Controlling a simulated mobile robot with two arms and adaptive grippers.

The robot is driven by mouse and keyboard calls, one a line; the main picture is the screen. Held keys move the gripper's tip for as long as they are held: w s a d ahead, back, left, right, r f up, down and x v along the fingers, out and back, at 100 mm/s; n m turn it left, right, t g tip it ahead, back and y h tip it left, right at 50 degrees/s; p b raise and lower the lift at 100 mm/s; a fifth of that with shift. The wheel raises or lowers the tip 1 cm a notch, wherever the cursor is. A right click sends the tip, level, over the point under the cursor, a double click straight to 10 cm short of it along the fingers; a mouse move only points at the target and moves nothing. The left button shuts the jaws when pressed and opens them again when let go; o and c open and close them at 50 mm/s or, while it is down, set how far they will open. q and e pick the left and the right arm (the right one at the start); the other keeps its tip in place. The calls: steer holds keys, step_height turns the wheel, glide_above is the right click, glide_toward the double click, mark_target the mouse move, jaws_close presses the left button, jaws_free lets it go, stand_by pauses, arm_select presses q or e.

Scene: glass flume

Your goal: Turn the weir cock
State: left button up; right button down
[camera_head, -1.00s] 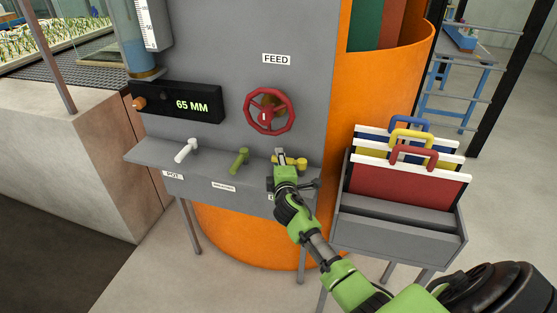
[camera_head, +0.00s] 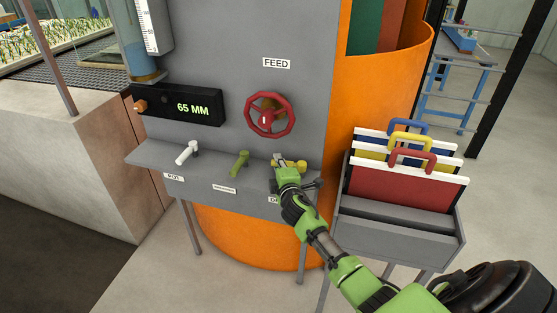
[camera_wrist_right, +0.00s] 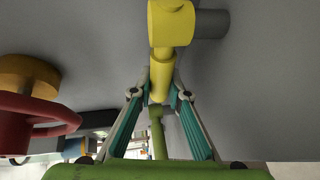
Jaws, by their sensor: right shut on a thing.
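Three cocks stand on the grey panel's shelf: a white one (camera_head: 187,152), an olive-green one (camera_head: 240,163) and a yellow one (camera_head: 297,166). Small labels sit on the shelf front. I cannot read the middle one, and my arm partly covers the right one, so I cannot tell which says weir. My right gripper (camera_head: 281,166) is at the yellow cock. In the right wrist view, the fingers (camera_wrist_right: 160,98) are shut on the lever of the yellow cock (camera_wrist_right: 171,24), with the olive-green cock (camera_wrist_right: 158,135) beyond. My left gripper is not in view.
A red handwheel (camera_head: 269,114) under a FEED sign is just above the cocks. A black display (camera_head: 178,105) reads 65 MM. A grey rack (camera_head: 400,238) with handled boards (camera_head: 405,190) stands close on the right. An orange cylinder (camera_head: 375,95) is behind the panel.

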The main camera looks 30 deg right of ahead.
steer(key=y, duration=0.1)
steer(key=n+y+p, duration=0.1)
steer(key=s+n, duration=0.1)
steer(key=shift+s+a+r+t+y+p, duration=0.1)
steer(key=shift+a+r+t+y+p, duration=0.2)
steer(key=shift+y+p, duration=0.1)
steer(key=shift+s+a+f+n+y, duration=0.15)
steer(key=shift+s+n+y, duration=0.1)
steer(key=shift+n+y, duration=0.3)
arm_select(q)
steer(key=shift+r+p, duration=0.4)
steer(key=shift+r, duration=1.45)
arm_select(e)
steer(key=shift+s+a+f+n+t+y, duration=0.15)
steer(key=shift+s+a+n+y, duration=0.2)
steer(key=shift+y, duration=0.35)
steer(key=shift+s+a+n+t+y, duration=0.15)
steer(key=shift+n+y, duration=0.25)
steer(key=shift+y, duration=0.25)
steer(key=shift+d, duration=0.1)
steer(key=c, duration=1.9)
jaws_free()
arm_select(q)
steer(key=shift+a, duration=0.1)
arm_select(e)
steer(key=s+r, duration=0.2)
steer(key=s, duration=0.9)
steer(key=shift+s+d, duration=0.15)
steer(key=shift+s, duration=0.25)
